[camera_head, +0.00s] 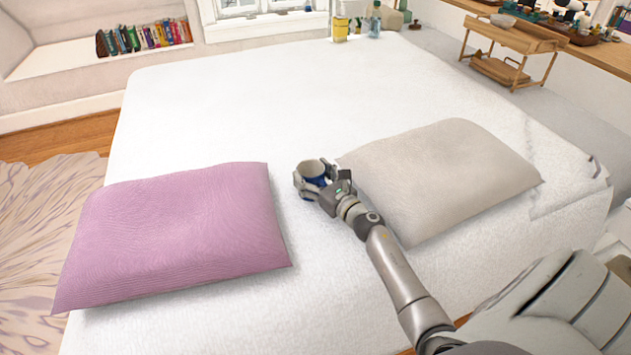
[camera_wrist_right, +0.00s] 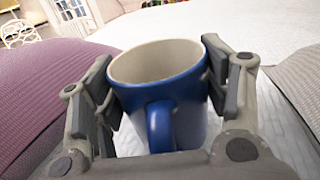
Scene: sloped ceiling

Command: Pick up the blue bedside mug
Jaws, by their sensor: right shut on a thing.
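The blue mug (camera_wrist_right: 175,105) has a pale inside, and its handle points toward my wrist in the right wrist view. In the head view the mug (camera_head: 312,170) shows between the two pillows, at the end of my right arm. My right gripper (camera_head: 318,180) is around the mug, and its fingers (camera_wrist_right: 165,85) are on the mug's left and right sides, shut on it. The mug is upright or nearly so. I cannot tell whether it touches the bed. My left gripper is not in view.
A purple pillow (camera_head: 180,230) lies left of the mug and a beige pillow (camera_head: 440,175) lies to its right, both on the white bed (camera_head: 240,100). Bottles (camera_head: 341,28) stand at the bed's far edge. A wooden stand (camera_head: 512,45) is at the back right. The bed's middle is clear.

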